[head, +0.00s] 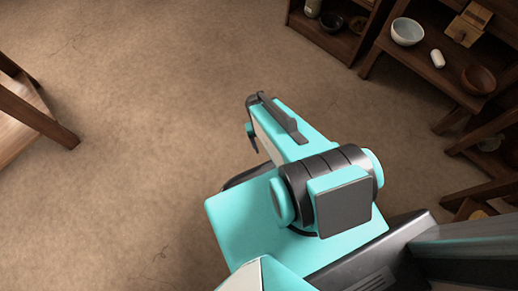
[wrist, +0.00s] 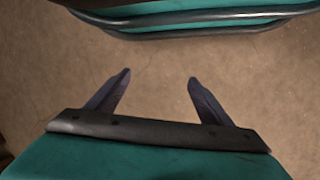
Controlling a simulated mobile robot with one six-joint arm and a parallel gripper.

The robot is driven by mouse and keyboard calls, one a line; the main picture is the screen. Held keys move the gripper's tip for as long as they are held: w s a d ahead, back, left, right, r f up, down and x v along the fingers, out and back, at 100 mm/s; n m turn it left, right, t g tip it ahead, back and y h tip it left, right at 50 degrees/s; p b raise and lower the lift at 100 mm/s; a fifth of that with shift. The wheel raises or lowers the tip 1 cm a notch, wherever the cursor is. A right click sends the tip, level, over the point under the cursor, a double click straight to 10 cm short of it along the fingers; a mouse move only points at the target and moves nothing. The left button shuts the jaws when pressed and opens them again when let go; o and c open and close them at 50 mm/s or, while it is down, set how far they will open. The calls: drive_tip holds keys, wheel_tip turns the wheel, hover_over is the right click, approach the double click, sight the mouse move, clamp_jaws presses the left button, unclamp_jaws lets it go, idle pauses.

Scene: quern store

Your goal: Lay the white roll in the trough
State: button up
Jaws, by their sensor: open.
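A small white roll (head: 437,58) lies on a dark wooden table (head: 425,74) at the upper right of the head view. I cannot tell any trough for sure; a light wooden piece (head: 462,31) stands near the roll at the back of that table. My gripper (wrist: 159,76) is open and empty in the wrist view, its two fingers apart over bare floor. In the head view my arm is folded over my base, well away from the roll. The wrist view shows neither the roll nor a trough.
A white bowl (head: 407,31) stands left of the roll and a brown bowl (head: 478,79) right of it. Dark shelves (head: 335,42) with jars and bowls stand behind, with more at the right. A wooden table (head: 22,108) is at the left. The floor (head: 180,90) between is clear.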

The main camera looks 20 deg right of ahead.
drive_tip(key=s+a+f+n+g+y, duration=0.1)
drive_tip(key=s+a+n, duration=0.1)
drive_tip(key=s+a, duration=0.3)
drive_tip(key=shift+s+a+n, duration=0.3)
drive_tip(key=shift+a, duration=0.65)
drive_tip(key=shift+c, duration=0.3)
drive_tip(key=w+d+r+m+t+h+b, duration=0.1)
drive_tip(key=w+d+r+m+h, duration=0.3)
drive_tip(key=d, duration=0.7)
drive_tip(key=w+d+r+m+t+b, duration=0.1)
drive_tip(key=w+d+r+m, duration=0.3)
drive_tip(key=d, duration=0.7)
drive_tip(key=w+d+m+t+h+b, duration=0.1)
drive_tip(key=w+d+m+h, duration=0.1)
drive_tip(key=w+d, duration=0.65)
drive_tip(key=s+d+r+m+h+b, duration=0.1)
drive_tip(key=s+d+r+m+h, duration=0.1)
drive_tip(key=d+r, duration=0.6)
drive_tip(key=s+d+r+m+g+h+b, duration=0.1)
drive_tip(key=s+d+r+m+h, duration=0.2)
drive_tip(key=d, duration=1.3)
drive_tip(key=s+d+r+m+h+b, duration=0.1)
drive_tip(key=s+d+r+m+h, duration=0.2)
drive_tip(key=d+r, duration=0.9)
drive_tip(key=s+r+m, duration=0.1)
drive_tip(key=s+m, duration=0.1)
drive_tip(key=s, duration=0.2)
drive_tip(key=shift+r+m+b, duration=0.15)
drive_tip(key=shift+m+b, duration=0.15)
